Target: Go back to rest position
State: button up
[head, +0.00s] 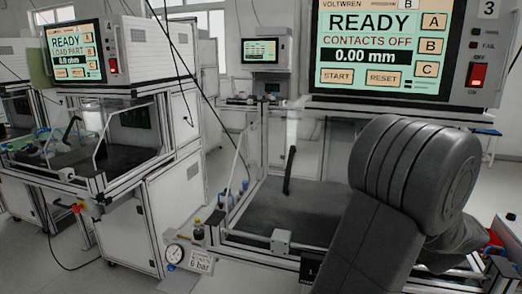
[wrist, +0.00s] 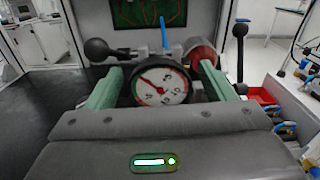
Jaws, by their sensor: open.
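My gripper (wrist: 160,70) shows in the wrist view with its two green fingers spread apart. A round pressure-style gauge (wrist: 163,86) with a white dial and red needle shows between the fingers in the picture; I cannot tell how far beyond them it is. I see nothing gripped. A reddish-brown cylindrical part (wrist: 201,58) is behind the right finger, partly hidden. In the head view my dark arm covers the right foreground and hides the gripper.
The test station's screen (head: 400,50) reads READY, CONTACTS OFF, 0.00 mm. A black ball-ended lever (wrist: 97,50) is at left and a dark upright handle (wrist: 239,38) at right. A red bin (wrist: 262,97) is right. Station 4 (head: 75,50) is left, with open floor between.

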jog(key=shift+r+m+p, duration=0.25)
jog(key=shift+m+p, duration=0.85)
jog(key=shift+p, duration=0.6)
jog(key=b+v, duration=0.1)
jog(key=v, duration=1)
jog(key=shift+s+f, duration=0.2)
jog(key=shift+s, duration=0.1)
jog(key=shift+a, duration=0.15)
